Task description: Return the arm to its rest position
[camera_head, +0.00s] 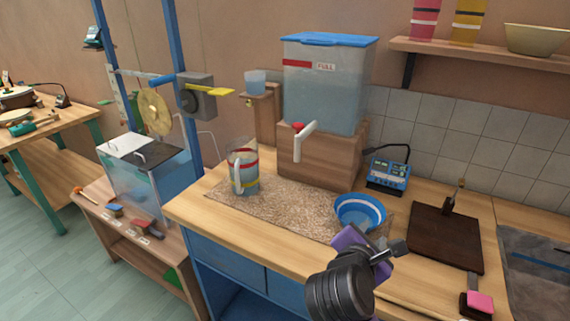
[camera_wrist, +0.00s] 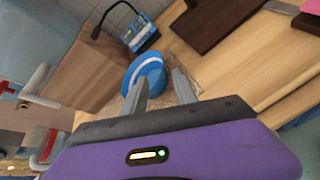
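My gripper (camera_head: 392,250) is raised in front of the counter's near edge, below and right of the blue bowl (camera_head: 360,213) in the head view. In the wrist view my gripper's two fingers (camera_wrist: 160,88) stand apart with nothing held between them. The blue bowl (camera_wrist: 147,70) shows beyond the fingertips, apart from them as far as I can tell. My dark wrist and purple gripper body hide part of the counter's front edge.
The counter holds a speckled mat (camera_head: 285,212), a pitcher (camera_head: 243,172), a water tank (camera_head: 325,85) on a wooden block (camera_head: 318,165), a blue device (camera_head: 388,172), a dark board (camera_head: 445,237) and a pink-topped block (camera_head: 479,302). A glass tank (camera_head: 145,185) stands left.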

